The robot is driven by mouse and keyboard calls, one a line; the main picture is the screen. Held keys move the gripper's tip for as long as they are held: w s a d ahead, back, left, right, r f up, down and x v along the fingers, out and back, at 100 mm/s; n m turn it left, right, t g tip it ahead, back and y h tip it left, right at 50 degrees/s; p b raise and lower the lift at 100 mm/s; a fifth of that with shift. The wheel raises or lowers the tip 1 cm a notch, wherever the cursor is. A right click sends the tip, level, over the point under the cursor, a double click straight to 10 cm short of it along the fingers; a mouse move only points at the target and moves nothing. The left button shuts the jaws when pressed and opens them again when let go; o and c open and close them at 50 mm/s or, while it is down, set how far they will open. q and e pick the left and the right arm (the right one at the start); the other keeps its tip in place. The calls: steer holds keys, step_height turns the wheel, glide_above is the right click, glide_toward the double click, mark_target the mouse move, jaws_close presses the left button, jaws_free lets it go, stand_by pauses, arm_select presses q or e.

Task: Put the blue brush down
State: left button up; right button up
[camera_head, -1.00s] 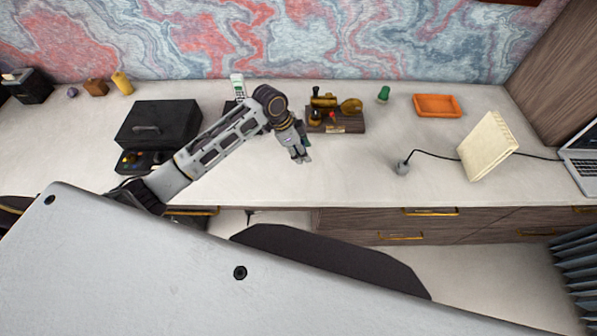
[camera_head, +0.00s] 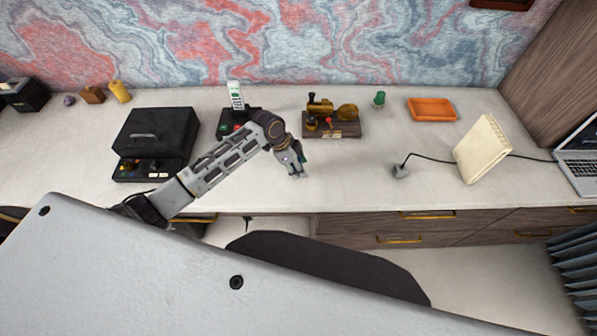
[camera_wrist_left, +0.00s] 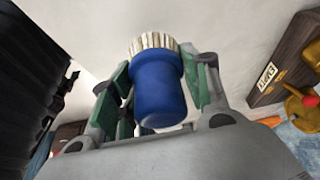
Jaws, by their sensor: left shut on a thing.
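The blue brush (camera_wrist_left: 158,88) shows in the left wrist view, with a blue rounded handle and pale ridged bristles at its far end. My left gripper (camera_wrist_left: 160,82) is shut on it, with green-padded fingers on both sides of the handle. In the head view my left gripper (camera_head: 298,170) hangs over the front part of the desk, in front of the wooden stand. The brush is mostly hidden by the gripper there. I cannot tell whether the bristles touch the desk. My right gripper is not in view.
A wooden stand with brass parts (camera_head: 332,124) is behind the gripper. A black box (camera_head: 155,135) and a phone (camera_head: 236,97) are left. Desk between is clear.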

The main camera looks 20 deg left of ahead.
arm_select(q)
steer(key=shift+f, duration=0.1)
steer(key=shift+f, duration=1.8)
steer(key=shift+f, duration=0.1)
steer(key=o, duration=1.4)
steer(key=shift+o, duration=0.2)
steer(key=v, duration=1.2)
steer(key=shift+s, duration=0.1)
